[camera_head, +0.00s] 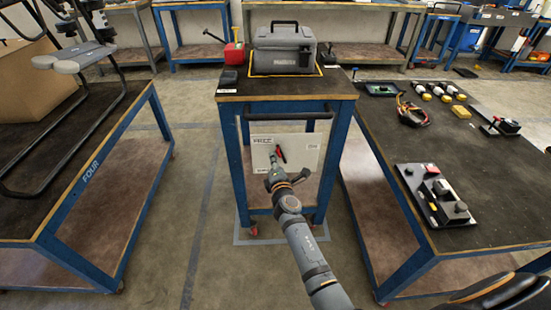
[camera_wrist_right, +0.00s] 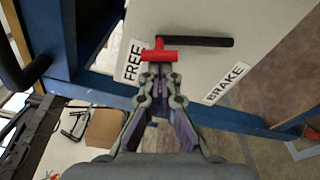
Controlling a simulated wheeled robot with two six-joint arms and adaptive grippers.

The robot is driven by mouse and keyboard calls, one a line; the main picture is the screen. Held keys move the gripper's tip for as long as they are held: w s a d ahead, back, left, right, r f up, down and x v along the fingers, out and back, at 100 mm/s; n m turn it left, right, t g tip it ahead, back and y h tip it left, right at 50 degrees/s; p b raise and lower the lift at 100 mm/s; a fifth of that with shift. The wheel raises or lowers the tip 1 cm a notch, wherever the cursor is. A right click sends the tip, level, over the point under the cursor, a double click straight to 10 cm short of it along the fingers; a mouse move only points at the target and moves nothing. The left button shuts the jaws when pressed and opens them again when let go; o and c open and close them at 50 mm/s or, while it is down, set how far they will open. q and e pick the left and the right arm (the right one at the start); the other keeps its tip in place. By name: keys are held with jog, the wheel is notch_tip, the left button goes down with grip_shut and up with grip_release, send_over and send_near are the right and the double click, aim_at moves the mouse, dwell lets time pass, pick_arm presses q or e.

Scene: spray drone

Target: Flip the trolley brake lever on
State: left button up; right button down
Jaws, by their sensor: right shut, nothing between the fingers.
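The blue trolley (camera_head: 330,125) stands in the middle, with a pale panel (camera_head: 308,155) on its near side. The brake lever (camera_head: 282,153) on this panel has a red crosspiece (camera_wrist_right: 156,55) and a black bar (camera_wrist_right: 200,42). In the right wrist view the red crosspiece lies beside the FREE label (camera_wrist_right: 132,60), and the bar runs right from it. The BRAKE label (camera_wrist_right: 226,83) is lower right. My right gripper (camera_head: 273,162) is shut and empty, its fingertips (camera_wrist_right: 158,72) just below the red crosspiece; contact cannot be told. My left gripper is out of view.
A grey case (camera_head: 284,50) and a red can (camera_head: 234,52) are on the trolley top. A dark push bar (camera_head: 288,115) crosses above the panel. Workbenches stand left (camera_head: 40,130) and right (camera_head: 375,140), with floor gaps beside the trolley.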

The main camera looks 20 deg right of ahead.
jog(key=shift+s+r, duration=0.1)
jog(key=shift+r, duration=0.05)
pick_arm(q)
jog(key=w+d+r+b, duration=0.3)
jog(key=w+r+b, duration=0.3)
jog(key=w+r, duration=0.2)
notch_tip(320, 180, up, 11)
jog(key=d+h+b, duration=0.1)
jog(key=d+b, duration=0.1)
jog(key=b, duration=0.2)
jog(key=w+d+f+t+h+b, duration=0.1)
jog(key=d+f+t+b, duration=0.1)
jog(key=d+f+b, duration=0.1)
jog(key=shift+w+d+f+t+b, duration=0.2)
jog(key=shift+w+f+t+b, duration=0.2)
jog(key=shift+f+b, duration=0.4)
pick_arm(e)
jog(key=s+d+f+m+t+h, duration=0.1)
jog(key=s+d+m, duration=0.2)
jog(key=d+m, duration=0.7)
jog(key=shift+d+m+t, duration=0.2)
jog(key=shift+m+t, duration=0.2)
jog(key=shift+m, duration=1.3)
